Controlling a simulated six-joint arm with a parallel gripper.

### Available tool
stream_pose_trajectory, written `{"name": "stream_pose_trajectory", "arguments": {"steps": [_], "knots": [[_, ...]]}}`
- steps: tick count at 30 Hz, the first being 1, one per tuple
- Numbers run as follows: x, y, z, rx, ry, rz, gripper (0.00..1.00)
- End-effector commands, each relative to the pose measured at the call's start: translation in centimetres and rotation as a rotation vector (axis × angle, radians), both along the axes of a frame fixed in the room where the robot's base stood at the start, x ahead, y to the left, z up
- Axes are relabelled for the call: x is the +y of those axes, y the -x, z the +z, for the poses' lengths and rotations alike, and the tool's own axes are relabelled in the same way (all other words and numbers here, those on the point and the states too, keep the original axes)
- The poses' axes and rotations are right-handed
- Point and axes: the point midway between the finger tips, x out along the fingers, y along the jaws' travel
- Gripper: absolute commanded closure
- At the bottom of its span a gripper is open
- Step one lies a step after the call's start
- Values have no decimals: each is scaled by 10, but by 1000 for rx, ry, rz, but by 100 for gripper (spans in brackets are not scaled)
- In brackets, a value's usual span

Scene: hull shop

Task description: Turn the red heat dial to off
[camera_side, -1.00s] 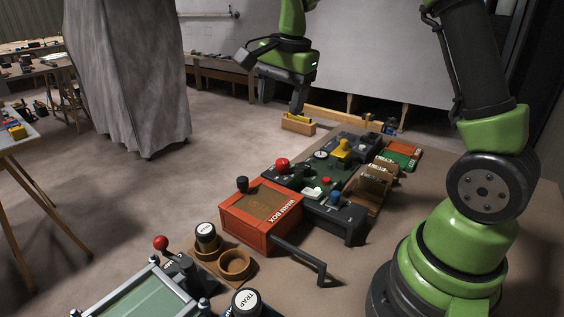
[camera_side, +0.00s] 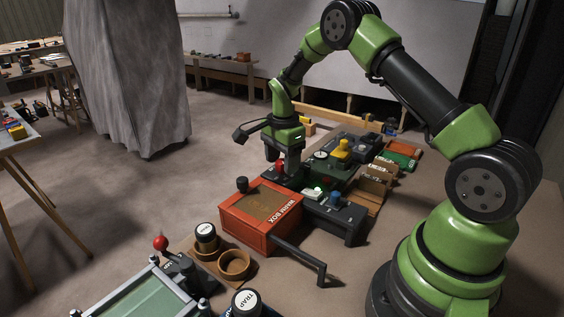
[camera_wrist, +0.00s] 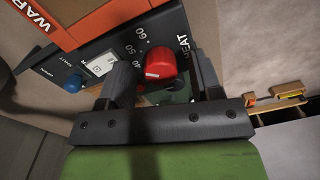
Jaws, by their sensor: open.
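The red heat dial (camera_wrist: 160,64) shows in the wrist view on a dark panel with the marks 40, 50 and 60 and the word HEAT beside it.
In the side view, a yellow control (camera_side: 342,148) stands to the right, and a dark handle (camera_side: 300,262) sticks out in front of the box. A red-knobbed lever (camera_side: 160,243) stands front left.

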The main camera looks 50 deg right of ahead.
Motion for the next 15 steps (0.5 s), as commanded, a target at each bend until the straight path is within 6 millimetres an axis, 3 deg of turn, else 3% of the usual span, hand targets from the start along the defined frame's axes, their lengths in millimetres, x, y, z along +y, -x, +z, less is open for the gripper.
{"name": "stream_pose_trajectory", "arguments": {"steps": [11, 15], "knots": [[0, 0, -9, -1, 0, 0, 41], [0, 0, -8, -1, 0, 0, 69]]}}
